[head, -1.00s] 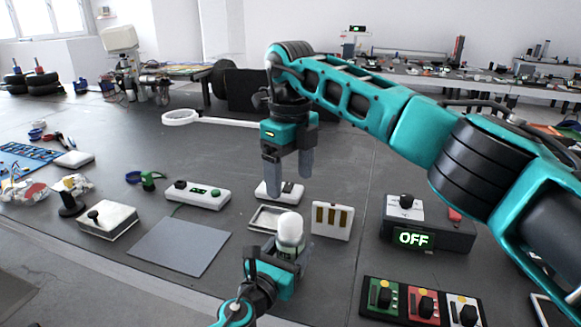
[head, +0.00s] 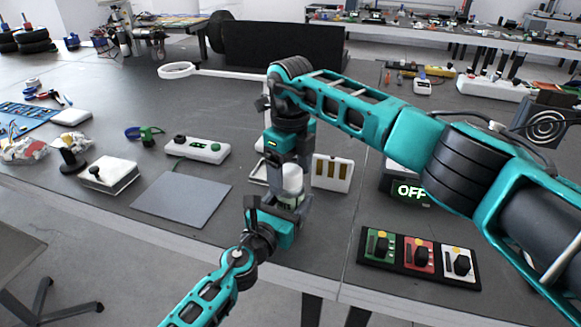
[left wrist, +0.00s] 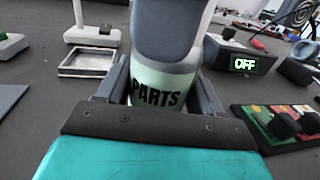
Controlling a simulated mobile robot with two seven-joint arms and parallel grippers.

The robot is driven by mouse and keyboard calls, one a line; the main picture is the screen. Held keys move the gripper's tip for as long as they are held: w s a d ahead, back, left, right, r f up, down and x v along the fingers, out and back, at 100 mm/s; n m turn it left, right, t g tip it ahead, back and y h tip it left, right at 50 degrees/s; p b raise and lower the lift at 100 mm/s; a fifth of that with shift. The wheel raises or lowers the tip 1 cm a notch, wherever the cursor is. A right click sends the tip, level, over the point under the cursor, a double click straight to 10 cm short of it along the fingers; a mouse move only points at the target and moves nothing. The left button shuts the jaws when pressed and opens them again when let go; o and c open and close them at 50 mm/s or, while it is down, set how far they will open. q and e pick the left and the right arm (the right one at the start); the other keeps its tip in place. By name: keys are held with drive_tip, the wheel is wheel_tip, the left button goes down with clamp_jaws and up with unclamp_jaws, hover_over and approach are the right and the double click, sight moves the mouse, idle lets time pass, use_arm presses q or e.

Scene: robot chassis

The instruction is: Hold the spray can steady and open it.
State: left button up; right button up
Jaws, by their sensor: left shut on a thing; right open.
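The spray can (head: 291,182) stands upright near the front of the table, with a white cap and a pale body. In the left wrist view its body (left wrist: 157,98) reads "PARTS". My left gripper (head: 288,205) is shut on the can's lower body from the front, with a finger on each side. My right gripper (head: 287,160) is open and points down at the can's top, its fingers around the cap's height. In the left wrist view a grey right finger (left wrist: 168,48) covers the cap, so I cannot tell whether it touches.
A white panel with brass strips (head: 332,172) stands just right of the can. A box showing OFF (head: 409,191) and a switch panel (head: 420,257) lie further right. A grey mat (head: 182,199) and a white button box (head: 196,149) lie left. A metal tray (left wrist: 84,73) is close behind.

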sight(291, 169)
drive_tip(key=c, duration=1.2)
drive_tip(key=shift+r, duration=0.25)
drive_tip(key=shift+c, duration=0.2)
drive_tip(key=shift+r, duration=0.9)
drive_tip(key=shift+o, duration=0.2)
drive_tip(key=shift+r, duration=2.05)
use_arm(q)
drive_tip(key=o, duration=1.6)
